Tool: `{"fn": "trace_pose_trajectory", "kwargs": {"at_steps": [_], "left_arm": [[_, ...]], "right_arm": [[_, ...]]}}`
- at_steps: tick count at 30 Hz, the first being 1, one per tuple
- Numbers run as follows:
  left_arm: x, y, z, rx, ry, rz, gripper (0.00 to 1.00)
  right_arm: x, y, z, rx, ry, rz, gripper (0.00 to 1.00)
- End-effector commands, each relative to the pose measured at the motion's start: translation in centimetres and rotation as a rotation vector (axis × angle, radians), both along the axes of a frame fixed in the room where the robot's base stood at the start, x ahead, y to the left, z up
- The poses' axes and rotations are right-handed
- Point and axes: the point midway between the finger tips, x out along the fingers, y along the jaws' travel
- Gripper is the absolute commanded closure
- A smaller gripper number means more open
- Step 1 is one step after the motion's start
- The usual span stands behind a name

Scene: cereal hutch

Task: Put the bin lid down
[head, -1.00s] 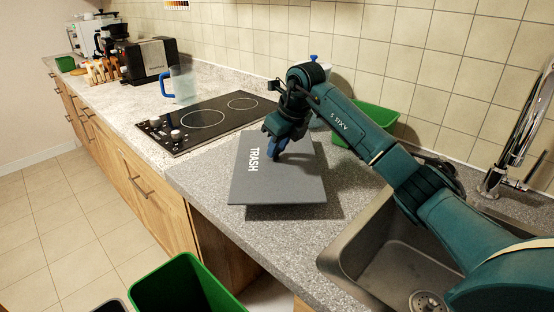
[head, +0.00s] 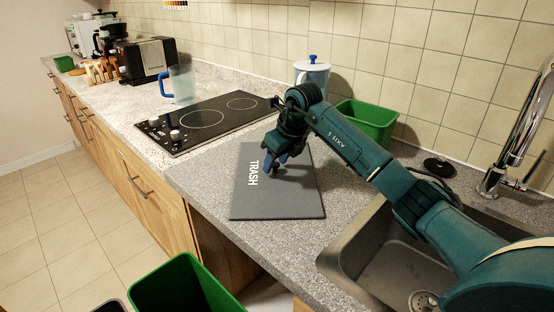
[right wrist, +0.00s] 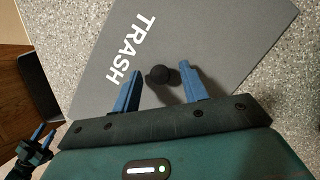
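The bin lid (head: 302,195) is a flat grey square marked TRASH. It lies on the grey countertop beside the sink. In the right wrist view the lid (right wrist: 215,40) has a round black knob (right wrist: 160,77). My right gripper (head: 282,168) is over the lid, its blue fingers pointing down at it. In the right wrist view the right gripper (right wrist: 159,92) is open, with the knob between and just ahead of its fingertips. The fingers look apart from the knob. My left gripper (right wrist: 43,134) shows only at the lower left of that view, fingers apart and empty.
A black cooktop (head: 205,122) lies left of the lid and the sink (head: 375,245) lies right. A white canister (head: 312,76) and a green tub (head: 368,122) stand behind. An open green bin (head: 185,285) is below the counter's front edge.

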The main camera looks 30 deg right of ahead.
Motion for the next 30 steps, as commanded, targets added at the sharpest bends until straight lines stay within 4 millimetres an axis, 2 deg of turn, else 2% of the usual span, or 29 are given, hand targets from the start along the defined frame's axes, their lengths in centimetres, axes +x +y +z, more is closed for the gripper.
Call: {"fn": "trace_pose_trajectory", "kwargs": {"at_steps": [5,10,24,30], "left_arm": [[0.1,0.0,0.2,0.000,-0.004,0.000,0.64],[0.1,0.0,0.3,0.000,-0.006,0.001,0.64],[0.1,0.1,0.0,-0.003,-0.005,0.001,0.64],[0.1,0.1,0.0,-0.002,-0.004,0.001,0.64]], "right_arm": [[0.0,0.0,0.1,0.000,0.000,0.000,0.57],[-0.3,-0.2,1.2,-0.001,-0.005,0.000,0.57],[-3.6,-1.3,9.7,-0.001,-0.002,-0.001,0.57],[-4.3,-1.5,11.2,0.000,0.000,0.000,0.57]]}}
